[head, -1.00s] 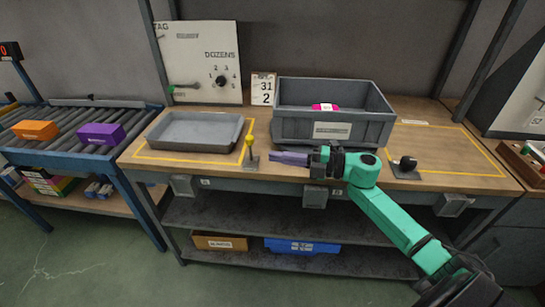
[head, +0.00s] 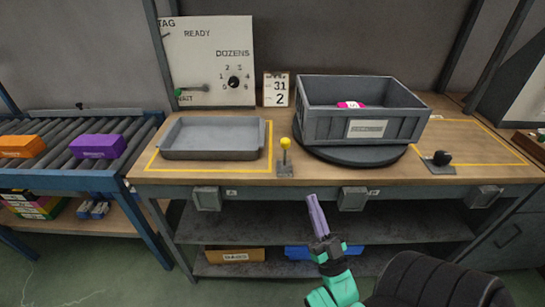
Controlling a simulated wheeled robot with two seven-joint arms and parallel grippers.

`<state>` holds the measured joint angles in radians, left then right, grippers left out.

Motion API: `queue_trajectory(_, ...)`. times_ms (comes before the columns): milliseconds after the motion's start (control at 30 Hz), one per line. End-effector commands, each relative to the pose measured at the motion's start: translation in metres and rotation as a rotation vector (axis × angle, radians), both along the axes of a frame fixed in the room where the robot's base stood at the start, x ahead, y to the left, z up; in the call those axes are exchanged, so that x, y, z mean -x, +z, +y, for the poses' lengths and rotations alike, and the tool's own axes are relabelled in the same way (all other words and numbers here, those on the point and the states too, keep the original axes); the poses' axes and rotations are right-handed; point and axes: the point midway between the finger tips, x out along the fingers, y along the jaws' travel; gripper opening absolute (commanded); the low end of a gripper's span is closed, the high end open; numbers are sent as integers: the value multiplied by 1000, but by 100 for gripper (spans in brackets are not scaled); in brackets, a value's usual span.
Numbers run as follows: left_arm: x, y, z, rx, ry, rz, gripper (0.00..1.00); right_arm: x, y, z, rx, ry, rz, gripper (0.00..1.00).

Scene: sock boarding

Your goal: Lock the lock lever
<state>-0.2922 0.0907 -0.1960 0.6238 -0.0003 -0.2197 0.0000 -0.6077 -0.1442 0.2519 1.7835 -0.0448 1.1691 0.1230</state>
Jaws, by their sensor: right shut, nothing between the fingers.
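A small lever with a yellow knob (head: 285,143) stands upright on a grey base plate at the table's front edge, between the grey tray and the turntable. The frames do not label it as the lock lever. A second lever with a black knob (head: 441,158) is on a plate right of the turntable. My right gripper (head: 312,202) is shut and empty, its purple fingers together and pointing up. It shows below the table's front edge, below and slightly right of the yellow knob, apart from it. My left gripper is not in view.
A grey crate (head: 365,129) with a pink item inside stands on a dark round turntable (head: 355,155). A grey tray (head: 212,153) lies left of the yellow knob. A panel (head: 209,60) with a dial and green-handled lever stands behind. A roller conveyor is at left.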

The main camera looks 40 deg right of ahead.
Motion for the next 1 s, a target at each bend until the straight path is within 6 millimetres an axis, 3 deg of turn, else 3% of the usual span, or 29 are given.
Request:
queue_trajectory(367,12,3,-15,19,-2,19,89,-10,11,-1,5,4,-2,0)
queue_trajectory(800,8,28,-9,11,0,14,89,-77,76,-13,7,5,-4,0)
queue_trajectory(1000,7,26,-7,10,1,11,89,-108,69,-19,6,5,0,0)
